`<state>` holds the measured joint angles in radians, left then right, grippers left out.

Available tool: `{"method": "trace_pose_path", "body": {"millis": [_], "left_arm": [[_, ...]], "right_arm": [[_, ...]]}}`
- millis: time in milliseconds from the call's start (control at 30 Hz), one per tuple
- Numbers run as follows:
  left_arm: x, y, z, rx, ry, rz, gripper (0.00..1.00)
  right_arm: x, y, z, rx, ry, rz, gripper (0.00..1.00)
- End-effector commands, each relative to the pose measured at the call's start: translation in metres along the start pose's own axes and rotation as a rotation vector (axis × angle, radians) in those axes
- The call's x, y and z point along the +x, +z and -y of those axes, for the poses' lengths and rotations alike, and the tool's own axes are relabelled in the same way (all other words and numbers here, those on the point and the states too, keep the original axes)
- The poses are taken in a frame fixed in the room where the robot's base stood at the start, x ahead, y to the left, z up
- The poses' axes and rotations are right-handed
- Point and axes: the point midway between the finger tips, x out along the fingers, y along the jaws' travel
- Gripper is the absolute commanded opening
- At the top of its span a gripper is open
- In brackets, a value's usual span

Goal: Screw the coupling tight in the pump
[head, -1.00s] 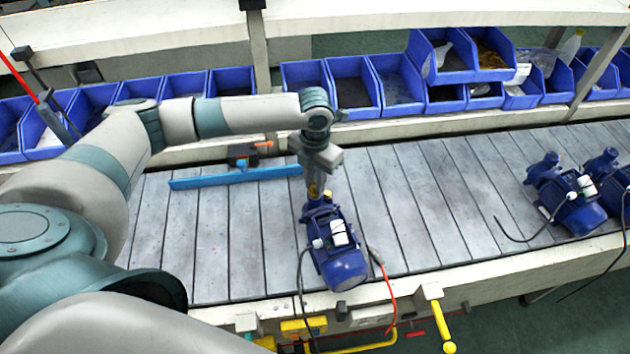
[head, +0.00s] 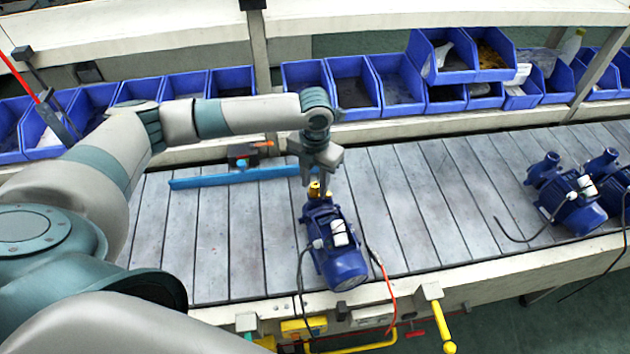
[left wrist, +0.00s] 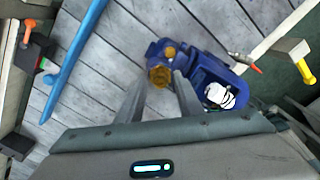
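The brass coupling (head: 314,189) stands in the upright port of the blue pump (head: 338,245) on the conveyor. My left gripper (head: 319,180) points down right over the coupling. In the left wrist view the two fingers of this gripper (left wrist: 160,82) stand apart, one on each side of the coupling, seemingly with a small gap. My right gripper is not in view.
A blue bar (head: 245,177) lies on the slatted conveyor (head: 430,200) behind the pump. More blue pumps (head: 572,195) stand at the right. Blue bins (head: 355,92) line the shelf behind. A red-tipped cable (head: 385,280) hangs over the front edge beside the pump.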

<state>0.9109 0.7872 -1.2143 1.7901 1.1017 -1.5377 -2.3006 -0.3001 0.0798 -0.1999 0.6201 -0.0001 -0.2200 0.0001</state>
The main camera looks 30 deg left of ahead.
Motion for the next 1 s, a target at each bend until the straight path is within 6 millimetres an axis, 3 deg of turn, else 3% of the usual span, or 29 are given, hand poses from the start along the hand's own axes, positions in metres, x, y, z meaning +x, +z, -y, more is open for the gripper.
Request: {"method": "trace_pose_path", "body": {"millis": [167, 867, 1000], "left_arm": [[0.0001, -0.0002, 0.0005, -0.107, -0.001, 0.000, 0.33], [0.0000, 0.0000, 0.0005, -0.215, -0.001, 0.000, 0.33], [0.0000, -0.0001, 0.0005, -0.214, -0.001, 0.000, 0.04]], "right_arm": [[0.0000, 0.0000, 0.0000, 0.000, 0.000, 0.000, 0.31], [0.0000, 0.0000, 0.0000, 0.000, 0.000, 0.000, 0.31], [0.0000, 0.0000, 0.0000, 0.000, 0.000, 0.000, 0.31]]}}
